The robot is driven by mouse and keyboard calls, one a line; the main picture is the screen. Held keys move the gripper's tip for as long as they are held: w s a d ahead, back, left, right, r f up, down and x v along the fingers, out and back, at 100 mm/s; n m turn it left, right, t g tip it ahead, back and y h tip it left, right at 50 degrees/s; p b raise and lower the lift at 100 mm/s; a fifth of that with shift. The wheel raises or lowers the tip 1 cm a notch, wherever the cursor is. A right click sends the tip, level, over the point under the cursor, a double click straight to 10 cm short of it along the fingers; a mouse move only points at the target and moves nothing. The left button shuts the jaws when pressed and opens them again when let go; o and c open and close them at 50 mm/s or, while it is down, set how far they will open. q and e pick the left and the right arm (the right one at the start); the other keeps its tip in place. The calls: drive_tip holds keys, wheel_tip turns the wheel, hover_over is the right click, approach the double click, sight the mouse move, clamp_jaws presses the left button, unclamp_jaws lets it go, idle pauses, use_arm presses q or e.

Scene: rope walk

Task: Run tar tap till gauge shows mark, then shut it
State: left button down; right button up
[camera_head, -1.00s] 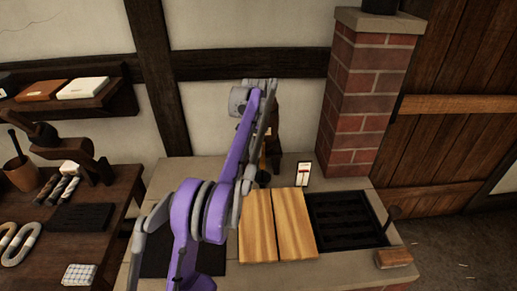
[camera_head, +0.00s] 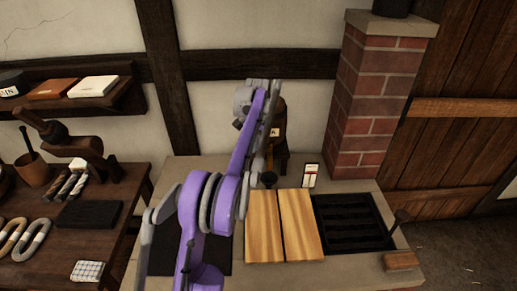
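The gauge (camera_head: 310,176) is a small white upright card with a red mark, standing at the back of the stone counter left of the brick pillar. A dark brown wooden cask (camera_head: 278,125) stands behind my purple arm, mostly hidden by it. The tar tap cannot be made out behind the arm. A small dark round thing (camera_head: 268,179) sits below the cask. One purple arm reaches up across the counter to the cask; its gripper end (camera_head: 262,88) is at the cask's top left, and its fingers cannot be made out. My other gripper is not in view.
Two light wooden boards (camera_head: 282,226) lie on the counter (camera_head: 355,268). A black grate (camera_head: 352,222) and a wooden block (camera_head: 401,260) are to their right. The brick pillar (camera_head: 372,100) rises behind. A workbench (camera_head: 105,235) with rope pieces stands at the left.

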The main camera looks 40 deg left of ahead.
use_arm(q)
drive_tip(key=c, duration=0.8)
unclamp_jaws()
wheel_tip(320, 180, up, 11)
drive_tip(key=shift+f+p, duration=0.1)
drive_tip(key=shift+p, duration=0.9)
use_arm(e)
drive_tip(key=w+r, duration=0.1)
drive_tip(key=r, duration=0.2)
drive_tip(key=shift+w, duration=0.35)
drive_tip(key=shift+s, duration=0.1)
